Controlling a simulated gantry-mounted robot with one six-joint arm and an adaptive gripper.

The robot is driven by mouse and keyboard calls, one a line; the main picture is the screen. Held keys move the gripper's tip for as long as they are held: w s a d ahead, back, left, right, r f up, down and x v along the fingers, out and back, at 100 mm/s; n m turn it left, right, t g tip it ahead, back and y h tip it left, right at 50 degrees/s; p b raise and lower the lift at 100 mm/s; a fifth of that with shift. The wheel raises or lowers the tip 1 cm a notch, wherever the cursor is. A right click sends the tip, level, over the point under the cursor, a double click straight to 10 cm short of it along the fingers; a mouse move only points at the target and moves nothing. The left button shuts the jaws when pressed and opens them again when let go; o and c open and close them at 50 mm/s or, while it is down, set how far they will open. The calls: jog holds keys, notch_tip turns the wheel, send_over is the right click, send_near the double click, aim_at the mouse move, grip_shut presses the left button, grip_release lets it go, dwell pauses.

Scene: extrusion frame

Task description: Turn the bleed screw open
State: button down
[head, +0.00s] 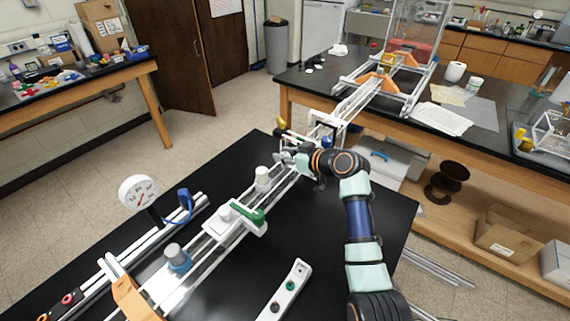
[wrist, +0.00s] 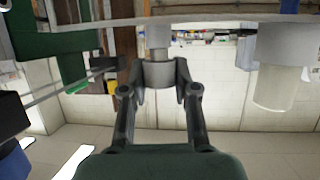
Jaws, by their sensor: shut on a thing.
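The bleed screw (wrist: 158,73) appears in the wrist view as a short grey cylinder on a paler stem, joined to a light rail across the top of the picture. My gripper (wrist: 158,82) has one finger on each side of the grey cylinder and is shut on it. In the head view my gripper (head: 282,157) is at the extrusion frame (head: 205,245), just beyond a white cylinder (head: 262,174). The screw is too small and too covered there to make out, and its turn angle cannot be told.
The white cylinder also hangs at the right of the wrist view (wrist: 277,85). A green-handled valve (head: 247,214), a blue-based grey knob (head: 178,257) and a dial gauge (head: 138,193) stand nearer. A button box (head: 288,290) lies on the black tabletop, which is clear around it.

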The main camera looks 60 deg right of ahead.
jog(key=n+y+b, duration=0.2)
jog(key=b, duration=0.1)
jog(key=n+y+b, duration=0.1)
jog(key=shift+f, duration=0.25)
jog(key=shift+r+n+y+b, duration=0.15)
jog(key=shift+n+y+b, duration=0.45)
jog(key=shift+y+b, duration=0.45)
jog(key=c, duration=0.9)
grip_release()
jog(key=shift+o, duration=0.2)
jog(key=shift+r, duration=0.1)
jog(key=v, duration=1.2)
jog(key=shift+d, duration=0.1)
